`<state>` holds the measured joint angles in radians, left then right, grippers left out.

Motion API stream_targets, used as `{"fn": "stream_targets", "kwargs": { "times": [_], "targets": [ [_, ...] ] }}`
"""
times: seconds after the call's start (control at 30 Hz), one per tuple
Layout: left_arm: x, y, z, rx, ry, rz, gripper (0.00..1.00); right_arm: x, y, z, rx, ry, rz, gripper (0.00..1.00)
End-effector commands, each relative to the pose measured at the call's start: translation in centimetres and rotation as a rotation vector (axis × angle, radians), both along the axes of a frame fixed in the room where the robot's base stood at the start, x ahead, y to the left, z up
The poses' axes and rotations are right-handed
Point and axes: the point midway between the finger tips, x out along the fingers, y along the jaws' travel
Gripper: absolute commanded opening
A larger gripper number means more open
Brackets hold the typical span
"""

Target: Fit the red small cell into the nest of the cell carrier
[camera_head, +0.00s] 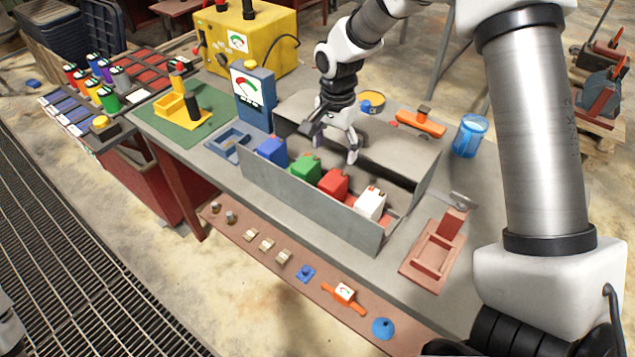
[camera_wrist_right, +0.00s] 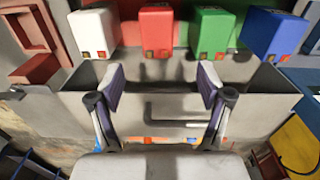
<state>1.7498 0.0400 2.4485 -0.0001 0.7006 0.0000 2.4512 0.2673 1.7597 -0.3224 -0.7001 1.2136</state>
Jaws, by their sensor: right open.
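A red block with small terminals on top (camera_head: 333,184), which looks like the red small cell, stands in a row between a green and a white block in a grey metal trough (camera_head: 310,205). It shows in the right wrist view (camera_wrist_right: 157,30) at the top. A reddish-brown open tray (camera_head: 425,262) with a recess and a raised end block lies right of the trough. A similar blue tray (camera_head: 228,148) lies to its left. I cannot tell which is the cell carrier. My right gripper (camera_head: 334,145) is open and empty over the trough, behind the row. My left gripper is not visible.
Blue (camera_head: 271,150), green (camera_head: 305,168) and white (camera_head: 370,204) blocks flank the red one. The trough's walls stand up around them. A blue meter box (camera_head: 253,98), a blue cup (camera_head: 469,136) and an orange tool (camera_head: 421,122) stand on the bench.

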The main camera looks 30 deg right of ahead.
Motion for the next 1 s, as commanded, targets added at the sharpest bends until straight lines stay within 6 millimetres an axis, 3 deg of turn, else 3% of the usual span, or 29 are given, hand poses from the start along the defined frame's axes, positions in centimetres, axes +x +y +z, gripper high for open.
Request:
{"fn": "stream_targets", "kwargs": {
  "times": [0.03,0.1,0.37,0.53,0.9,1.0],
  "targets": [
    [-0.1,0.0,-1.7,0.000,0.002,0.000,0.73,0.0,0.0,-1.7,0.000,0.000,0.000,0.78],
    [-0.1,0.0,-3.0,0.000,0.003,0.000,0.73,-0.1,0.0,-3.0,0.000,0.000,0.001,0.78],
    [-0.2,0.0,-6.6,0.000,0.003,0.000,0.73,-0.1,0.0,-6.7,0.000,-0.001,0.001,0.78],
    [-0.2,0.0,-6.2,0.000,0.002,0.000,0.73,-0.1,0.0,-7.8,0.000,0.002,0.001,0.78],
    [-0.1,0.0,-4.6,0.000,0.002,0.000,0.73,0.0,0.3,-13.5,0.001,0.003,0.001,0.78],
    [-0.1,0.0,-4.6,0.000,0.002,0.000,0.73,0.0,0.3,-14.2,0.001,0.000,0.001,0.78]
  ]
}}
